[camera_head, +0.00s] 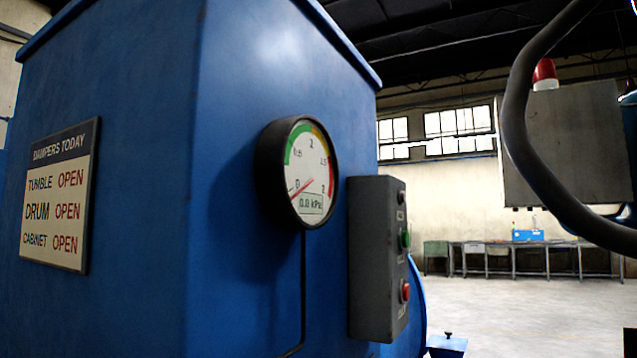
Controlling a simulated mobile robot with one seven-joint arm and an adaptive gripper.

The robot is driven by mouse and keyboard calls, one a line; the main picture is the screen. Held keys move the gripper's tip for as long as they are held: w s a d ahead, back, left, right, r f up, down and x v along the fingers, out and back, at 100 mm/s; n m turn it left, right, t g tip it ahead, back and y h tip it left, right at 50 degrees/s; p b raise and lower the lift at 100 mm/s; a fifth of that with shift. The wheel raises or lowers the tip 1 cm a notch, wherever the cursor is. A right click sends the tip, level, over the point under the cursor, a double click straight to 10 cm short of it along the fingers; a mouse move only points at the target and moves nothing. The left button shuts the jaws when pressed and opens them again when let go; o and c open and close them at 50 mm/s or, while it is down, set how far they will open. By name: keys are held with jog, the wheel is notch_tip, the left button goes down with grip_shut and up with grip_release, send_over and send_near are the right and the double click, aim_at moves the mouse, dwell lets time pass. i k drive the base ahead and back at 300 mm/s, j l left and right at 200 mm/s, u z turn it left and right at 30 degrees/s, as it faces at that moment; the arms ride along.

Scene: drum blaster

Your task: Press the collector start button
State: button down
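A grey control box (372,260) is fixed to the right side of the blue collector housing (235,170). Its button face points right and is seen at a steep slant. A green button (404,239) sits at mid-height on that face, and a red button (404,291) sits below it. A small dark fitting (401,196) is near the top. The labels between them are too small to read. My gripper is not in view.
A round gauge (310,172) reading 0.0 kPa sticks out left of the box. A dampers sign (60,197) shows tumble, drum and cabinet open. A thick dark hose (522,110) curves across the right. Open floor (520,305) lies right of the box, with a bench (540,246) far back.

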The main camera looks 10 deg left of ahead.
aim_at(405, 235)
jog(key=k, duration=0.5)
jog(key=i+z, duration=0.1)
jog(key=z, duration=0.3)
jog(key=j+z, duration=0.15)
jog(key=z, duration=0.2)
jog(key=i+j+z, duration=0.1)
jog(key=z, duration=0.3)
jog(key=j+z, duration=0.15)
jog(key=z, duration=0.25)
jog(key=i+j, duration=0.1)
jog(key=j, duration=0.6)
jog(key=i, duration=0.05)
